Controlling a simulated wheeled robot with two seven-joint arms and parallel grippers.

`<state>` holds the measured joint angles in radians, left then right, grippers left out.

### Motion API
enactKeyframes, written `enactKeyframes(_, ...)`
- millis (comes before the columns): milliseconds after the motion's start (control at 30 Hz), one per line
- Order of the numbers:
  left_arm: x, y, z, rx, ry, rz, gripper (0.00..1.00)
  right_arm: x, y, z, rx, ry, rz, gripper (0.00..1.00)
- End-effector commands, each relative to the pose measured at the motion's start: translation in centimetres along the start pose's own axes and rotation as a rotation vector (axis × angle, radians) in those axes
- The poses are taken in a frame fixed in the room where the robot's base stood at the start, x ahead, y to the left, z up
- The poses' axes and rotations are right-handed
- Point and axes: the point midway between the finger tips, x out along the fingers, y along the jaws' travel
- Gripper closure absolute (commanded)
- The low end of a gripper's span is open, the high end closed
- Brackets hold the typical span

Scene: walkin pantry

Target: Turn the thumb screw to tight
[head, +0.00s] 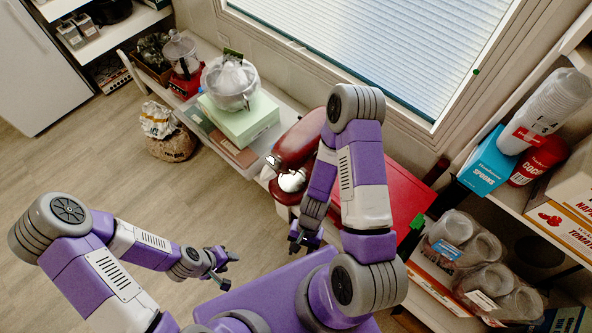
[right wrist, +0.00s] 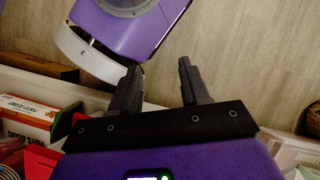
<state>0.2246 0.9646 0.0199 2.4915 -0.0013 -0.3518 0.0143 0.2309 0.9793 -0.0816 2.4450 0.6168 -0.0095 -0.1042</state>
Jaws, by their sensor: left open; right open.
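A red stand mixer (head: 296,145) with a shiny metal part stands at the right end of the low white bench, partly hidden behind my right arm. I cannot make out a thumb screw in either view. My right gripper (head: 299,241) hangs just below the mixer in the head view. The right wrist view shows its two dark fingers (right wrist: 161,75) apart with nothing between them. My left gripper (head: 222,267) is open and empty over the floor, left of my purple base and apart from the bench.
A clear-wrapped round item (head: 229,82) sits on a pale green box (head: 238,122) on the bench. A red panel (head: 398,193) is right of my right arm. Shelves with cups (head: 545,108) and boxes line the right side. The wooden floor (head: 110,165) at left is clear, except for a sack (head: 170,142).

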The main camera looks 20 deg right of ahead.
Motion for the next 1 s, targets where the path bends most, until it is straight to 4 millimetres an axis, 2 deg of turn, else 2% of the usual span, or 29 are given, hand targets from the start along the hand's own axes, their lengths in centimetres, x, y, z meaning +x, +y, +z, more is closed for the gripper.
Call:
enactKeyframes(100, -0.5, 0.2, 0.0, 0.0, 0.001, 0.0, 0.57, -0.5, 0.0, 1.3, 0.258, -0.114, -0.024, 0.54)
enactKeyframes(200, -0.8, 0.3, 0.0, 0.0, 0.001, 0.0, 0.57, -1.0, -1.2, 1.8, 0.475, -0.198, -0.09, 0.54)
enactKeyframes(267, -0.9, 0.3, 0.0, 0.0, 0.001, 0.0, 0.57, -1.5, -2.3, 1.5, 0.602, -0.237, -0.148, 0.54)
enactKeyframes(367, -1.2, 0.4, 0.0, 0.0, 0.001, 0.0, 0.57, -2.4, -4.4, 0.1, 0.806, -0.281, -0.275, 0.54)
enactKeyframes(467, -1.5, 0.5, 0.0, 0.0, 0.001, 0.0, 0.57, -3.8, -6.4, -2.8, 0.998, -0.292, -0.436, 0.54)
enactKeyframes(633, -1.9, 0.7, 0.0, 0.0, 0.001, 0.0, 0.57, -7.0, -7.9, -9.7, 1.268, -0.223, -0.753, 0.54)
enactKeyframes(800, -2.2, 0.8, 0.1, 0.0, 0.001, 0.0, 0.57, -10.5, -6.8, -15.8, 1.431, -0.092, -1.021, 0.54)
enactKeyframes(900, -2.3, 0.9, 0.1, 0.0, 0.001, 0.0, 0.57, -11.9, -5.9, -18.0, 1.477, -0.028, -1.12, 0.54)
enactKeyframes(1000, -2.3, 0.8, 0.1, 0.0, 0.001, 0.0, 0.57, -12.7, -5.4, -19.2, 1.5, 0.012, -1.173, 0.54)
